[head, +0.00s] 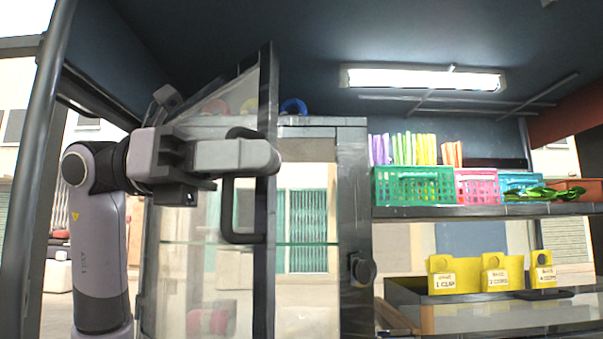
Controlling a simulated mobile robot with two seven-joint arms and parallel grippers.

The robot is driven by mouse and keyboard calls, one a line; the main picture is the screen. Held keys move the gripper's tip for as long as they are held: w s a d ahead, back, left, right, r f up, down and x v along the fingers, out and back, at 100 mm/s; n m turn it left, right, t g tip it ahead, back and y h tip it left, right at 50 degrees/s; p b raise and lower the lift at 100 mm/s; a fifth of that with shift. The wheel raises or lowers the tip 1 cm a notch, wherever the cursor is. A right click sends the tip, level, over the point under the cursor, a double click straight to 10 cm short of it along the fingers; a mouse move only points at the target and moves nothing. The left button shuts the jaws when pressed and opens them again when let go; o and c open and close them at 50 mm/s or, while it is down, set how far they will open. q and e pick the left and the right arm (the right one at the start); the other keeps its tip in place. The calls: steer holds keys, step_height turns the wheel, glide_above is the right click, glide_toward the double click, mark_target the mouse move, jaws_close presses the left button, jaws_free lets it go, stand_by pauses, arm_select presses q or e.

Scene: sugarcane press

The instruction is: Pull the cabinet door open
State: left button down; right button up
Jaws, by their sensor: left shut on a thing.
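The glass cabinet (352,220) with a metal frame stands in the middle. Its glass door (262,285) has a dark frame and is swung partly open, with its edge toward me. A black door handle (229,212) is a vertical loop on the door. My left gripper (265,157) reaches in from the left at the top of the handle and is shut on it. The exact contact is partly hidden by the fingers. My right gripper is not in view.
A shelf right of the cabinet holds green (412,187), pink (477,187) and blue (521,184) baskets. Below are yellow signs (495,274) on a counter. A black knob (362,268) sticks out on the cabinet's right post. A metal post (42,170) stands at far left.

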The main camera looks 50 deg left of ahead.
arm_select(q)
steer(key=shift+m+g+h, duration=0.5)
steer(key=shift+m+g, duration=0.2)
steer(key=shift+g, duration=0.1)
steer(key=shift+s+a+r, duration=0.1)
steer(key=shift+s+a, duration=0.05)
steer(key=shift+s, duration=2.4)
steer(key=c, duration=1.4)
jaws_free()
steer(key=shift+c, duration=0.2)
steer(key=shift+a, duration=0.15)
